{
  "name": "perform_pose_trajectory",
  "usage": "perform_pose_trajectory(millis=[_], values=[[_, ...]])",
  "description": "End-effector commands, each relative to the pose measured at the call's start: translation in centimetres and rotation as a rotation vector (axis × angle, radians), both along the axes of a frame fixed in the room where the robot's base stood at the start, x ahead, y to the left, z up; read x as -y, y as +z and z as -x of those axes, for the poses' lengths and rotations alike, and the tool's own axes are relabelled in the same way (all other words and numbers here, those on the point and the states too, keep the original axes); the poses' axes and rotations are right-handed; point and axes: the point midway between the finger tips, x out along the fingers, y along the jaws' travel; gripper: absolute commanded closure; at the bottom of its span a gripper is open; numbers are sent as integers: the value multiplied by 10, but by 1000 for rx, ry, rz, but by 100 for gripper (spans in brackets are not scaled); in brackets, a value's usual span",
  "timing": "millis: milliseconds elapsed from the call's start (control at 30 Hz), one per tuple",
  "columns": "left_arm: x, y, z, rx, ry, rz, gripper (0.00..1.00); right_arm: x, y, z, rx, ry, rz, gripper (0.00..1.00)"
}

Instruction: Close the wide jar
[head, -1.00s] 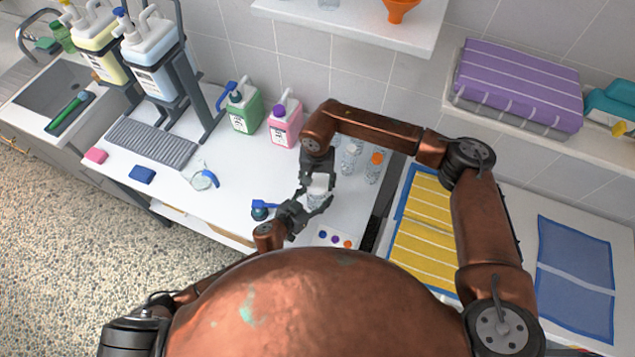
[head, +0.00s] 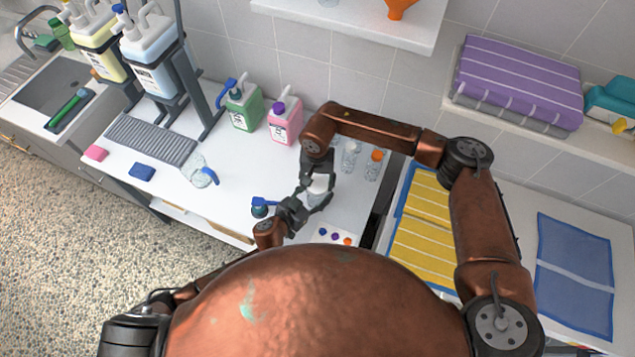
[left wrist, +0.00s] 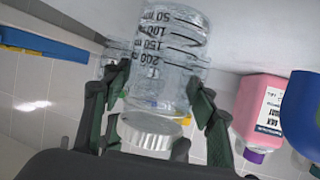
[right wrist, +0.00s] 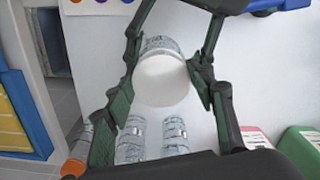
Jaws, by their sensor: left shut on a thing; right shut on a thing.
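The wide jar is clear with black volume marks; it stands between my grippers in the head view (head: 316,200) and the left wrist view (left wrist: 168,72). Its white ribbed lid (left wrist: 152,134) is at the jar's mouth; whether it is fully seated I cannot tell. The lid's flat top shows in the right wrist view (right wrist: 163,80). My left gripper (left wrist: 160,92) is shut on the jar from the side. My right gripper (right wrist: 165,84) is shut on the lid from above. In the head view the fingers hide much of the jar.
Several clear bottles (head: 350,158) stand close behind the jar. A green jug (head: 243,108) and a pink jug (head: 285,122) stand near the wall. A clear vessel with a blue part (head: 200,172) lies farther left.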

Motion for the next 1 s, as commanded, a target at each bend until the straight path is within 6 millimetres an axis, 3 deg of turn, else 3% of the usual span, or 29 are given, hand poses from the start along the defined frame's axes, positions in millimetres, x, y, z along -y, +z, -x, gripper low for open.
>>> perform_pose_trajectory(millis=[467,500,633,767,1000], values=[[0,1,0,1,0,1,90,0,-10,0,0,1,-1,57],[0,1,0,1,0,1,100,0,-10,0,0,1,-1,57],[0,0,0,1,0,1,100,-1,-10,0,0,-38,-1,57],[0,0,0,1,0,1,100,-2,-10,0,0,-212,0,57],[0,0,0,0,0,0,100,-4,-10,-2,-1,-690,0,57]])
